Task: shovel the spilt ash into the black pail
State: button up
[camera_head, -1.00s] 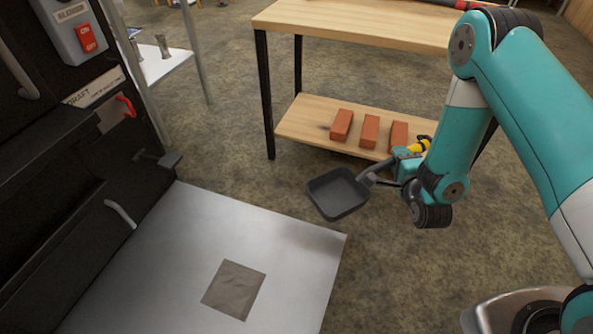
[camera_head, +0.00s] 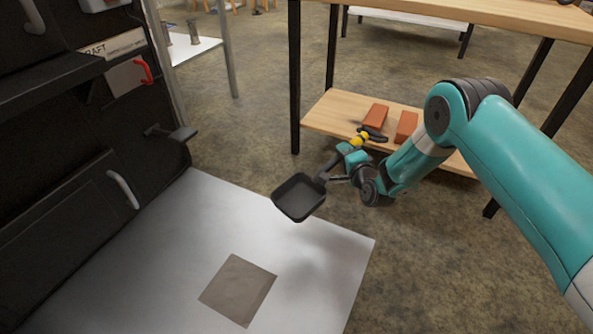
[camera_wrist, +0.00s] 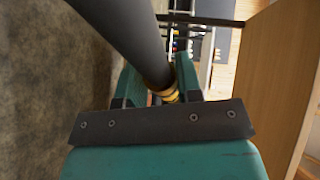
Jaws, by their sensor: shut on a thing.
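A dark shovel (camera_head: 299,197) with a square pan is held by my gripper (camera_head: 352,157). The shovel's handle shows in the wrist view (camera_wrist: 130,38), running between the fingers, with a yellow band near the jaws. The pan hangs over the far right part of the metal sheet and looks empty. The spilt ash (camera_head: 238,289) is a flat grey-brown square patch on the metal sheet (camera_head: 200,230), in front of and below the pan. No black pail can be made out in either view.
A black stove-like unit (camera_head: 70,200) with handles and a side ledge stands at the left. A wooden workbench (camera_head: 450,12) stands behind my arm, with orange bricks (camera_head: 375,116) on its lower shelf (camera_head: 330,112). Carpet-like floor lies open between them.

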aim_at(274, 194)
jog(key=w+a+f+n+g+y+b, duration=0.1)
jog(key=a+f+n+y+b, duration=0.2)
jog(key=a, duration=0.4)
jog(key=w+a+f+n+g+y+b, duration=0.1)
jog(key=a+f+y+b, duration=0.1)
jog(key=a+b, duration=0.35)
jog(key=shift+s+a+f+n+b, duration=0.65)
jog(key=shift+s+a+f, duration=1.85)
jog(key=shift+f, duration=1.35)
jog(key=s+a+p, duration=0.4)
jog(key=s+p, duration=0.4)
jog(key=s, duration=0.5)
jog(key=shift+w+d+r+m+g+p, duration=0.35)
jog(key=shift+w+r+p, duration=0.45)
jog(key=shift+r, duration=0.6)
jog(key=shift+w+d+r+m+g+p, duration=0.2)
jog(key=shift+w+r+m+p, duration=0.45)
jog(key=shift+r, duration=0.75)
jog(key=shift+w+d+r+m+g+p, duration=0.25)
jog(key=shift+w+r+p, duration=0.65)
jog(key=shift+r, duration=0.5)
jog(key=shift+s, duration=0.1)
